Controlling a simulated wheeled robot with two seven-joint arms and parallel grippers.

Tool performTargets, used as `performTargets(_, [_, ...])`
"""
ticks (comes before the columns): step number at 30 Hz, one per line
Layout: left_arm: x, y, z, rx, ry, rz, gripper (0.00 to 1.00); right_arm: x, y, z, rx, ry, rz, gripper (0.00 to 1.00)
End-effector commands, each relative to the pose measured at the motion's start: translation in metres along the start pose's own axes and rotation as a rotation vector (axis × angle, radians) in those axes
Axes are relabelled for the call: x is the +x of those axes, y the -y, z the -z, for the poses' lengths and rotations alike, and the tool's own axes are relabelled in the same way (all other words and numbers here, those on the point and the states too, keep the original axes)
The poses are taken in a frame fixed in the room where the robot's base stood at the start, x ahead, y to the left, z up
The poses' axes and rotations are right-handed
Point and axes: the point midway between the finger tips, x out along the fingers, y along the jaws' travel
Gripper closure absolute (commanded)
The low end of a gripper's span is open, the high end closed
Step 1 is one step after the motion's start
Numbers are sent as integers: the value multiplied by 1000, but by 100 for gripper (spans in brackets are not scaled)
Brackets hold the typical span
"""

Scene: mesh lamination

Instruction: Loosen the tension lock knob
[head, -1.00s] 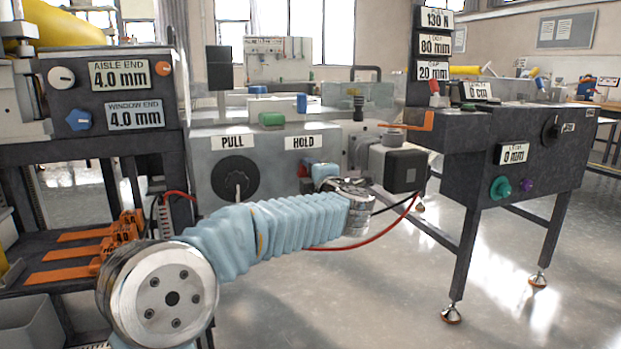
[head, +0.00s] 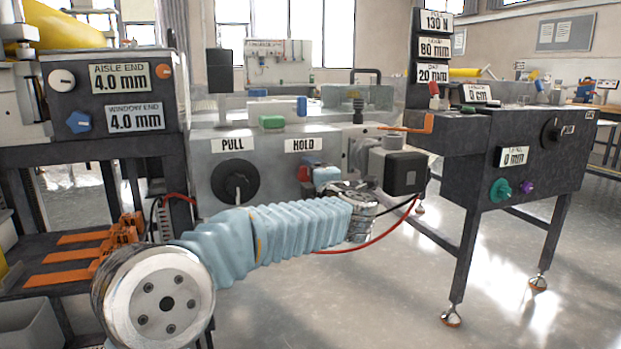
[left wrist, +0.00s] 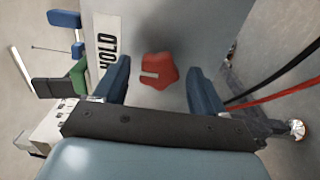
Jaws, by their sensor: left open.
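The tension lock knob appears to be the red lobed knob (left wrist: 160,71) below the HOLD label (left wrist: 108,42) on the grey panel. In the head view only a small part of the red knob (head: 304,173) shows, beside my gripper. My left gripper (head: 322,175) is in front of the panel, its blue fingers open. In the left wrist view the left gripper's fingers (left wrist: 158,68) stand on either side of the knob with gaps to both. I cannot tell how deep the fingers reach along it. My right gripper is not in view.
A black PULL knob (head: 235,182) is on the same panel to the left. A dark motor-like box (head: 405,172) juts out right of my gripper, and a red cable (head: 375,240) hangs below it. Green (head: 271,122) and blue blocks sit on top of the machine.

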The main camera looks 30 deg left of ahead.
Motion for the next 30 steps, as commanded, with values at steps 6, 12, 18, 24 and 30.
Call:
performTargets(6, [-49,-1,-1,0,7,0,30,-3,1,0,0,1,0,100])
performTargets(12, [-96,-1,-1,0,5,0,30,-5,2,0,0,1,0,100])
performTargets(18, [-123,0,0,0,3,1,30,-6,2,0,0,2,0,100])
performTargets(24, [-129,1,0,0,2,1,30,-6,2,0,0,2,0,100])
performTargets(30, [-129,1,0,0,2,1,30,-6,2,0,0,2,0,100])
